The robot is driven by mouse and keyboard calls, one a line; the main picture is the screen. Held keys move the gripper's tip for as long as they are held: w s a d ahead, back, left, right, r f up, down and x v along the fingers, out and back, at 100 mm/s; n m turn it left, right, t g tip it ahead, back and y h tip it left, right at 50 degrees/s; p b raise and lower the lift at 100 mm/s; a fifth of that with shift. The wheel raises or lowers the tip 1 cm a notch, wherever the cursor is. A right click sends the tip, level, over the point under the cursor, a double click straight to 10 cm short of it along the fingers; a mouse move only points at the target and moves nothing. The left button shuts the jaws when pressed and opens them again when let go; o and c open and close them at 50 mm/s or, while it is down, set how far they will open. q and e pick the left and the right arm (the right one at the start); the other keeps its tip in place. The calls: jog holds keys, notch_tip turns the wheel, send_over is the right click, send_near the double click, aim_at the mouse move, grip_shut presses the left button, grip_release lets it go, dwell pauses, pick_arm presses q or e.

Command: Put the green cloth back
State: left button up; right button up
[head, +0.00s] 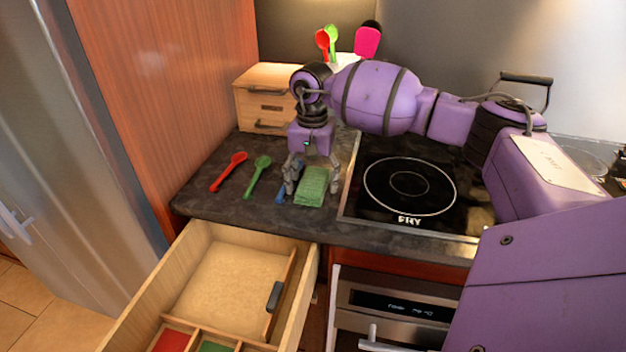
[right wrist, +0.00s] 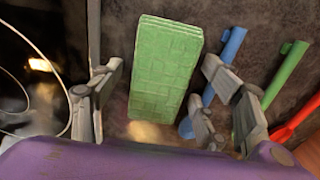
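The folded green cloth (head: 312,186) lies on the dark counter, left of the cooktop; it also shows in the right wrist view (right wrist: 165,68). My right gripper (head: 312,184) points down over the cloth, its fingers apart on either side of it. In the right wrist view my right gripper (right wrist: 162,90) is open, with the cloth between the fingers and a gap on each side. An open wooden drawer (head: 166,262) sits below the counter. It has a large compartment and smaller ones holding red (head: 172,341) and green items. My left gripper is not in view.
Red (head: 229,172), green (head: 257,177) and blue (right wrist: 214,84) spoons lie left of the cloth, the blue one close to a finger. A small wooden drawer box (head: 268,98) stands behind. The cooktop (head: 408,188) is to the right.

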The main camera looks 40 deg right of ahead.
aim_at(313, 180)
notch_tip(313, 180, up, 12)
jog(key=shift+r, duration=0.2)
dwell(0.4)
